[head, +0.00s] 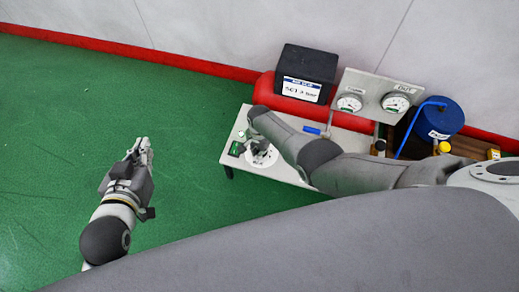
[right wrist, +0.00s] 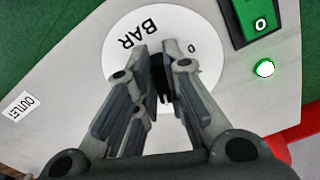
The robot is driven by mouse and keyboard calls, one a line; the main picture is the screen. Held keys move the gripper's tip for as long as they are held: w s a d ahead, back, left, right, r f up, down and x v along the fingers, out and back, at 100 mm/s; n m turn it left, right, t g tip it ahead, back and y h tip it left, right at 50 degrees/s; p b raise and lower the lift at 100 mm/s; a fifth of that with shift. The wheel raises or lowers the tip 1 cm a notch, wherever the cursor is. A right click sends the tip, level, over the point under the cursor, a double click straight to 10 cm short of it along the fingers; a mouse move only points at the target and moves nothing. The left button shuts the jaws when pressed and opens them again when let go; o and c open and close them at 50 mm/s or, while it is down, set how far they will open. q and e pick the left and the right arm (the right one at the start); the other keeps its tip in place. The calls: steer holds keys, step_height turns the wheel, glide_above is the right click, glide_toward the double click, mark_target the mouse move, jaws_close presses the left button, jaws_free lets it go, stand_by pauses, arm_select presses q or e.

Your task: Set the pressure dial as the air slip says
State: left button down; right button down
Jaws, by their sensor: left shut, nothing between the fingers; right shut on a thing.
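The pressure dial (head: 266,160) is a white disc on the white panel at the near left end of the bench. In the right wrist view the dial (right wrist: 205,35) shows "BAR" and a "0"; other marks are hidden by the fingers. My right gripper (head: 256,150) is over the dial; in its wrist view its fingers (right wrist: 160,75) are closed around the dark knob (right wrist: 157,68) at the disc's middle. The air slip (head: 301,90) is a white label with a blue header on a black box; it reads "SET" and "BAR", its digit too small to tell. My left gripper (head: 142,148) is shut and empty over the green floor.
A green block marked "0" (right wrist: 252,15) and a lit green lamp (right wrist: 265,69) are beside the dial. Two gauges (head: 349,103) (head: 396,101) stand behind, with a blue drum (head: 442,115) at right. The floor at left is clear.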

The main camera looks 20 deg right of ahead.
steer(key=shift+w+r, duration=0.1)
steer(key=shift+w, duration=0.05)
steer(key=c, duration=1.6)
jaws_free()
steer(key=shift+o, duration=0.5)
step_height(320, 180, up, 12)
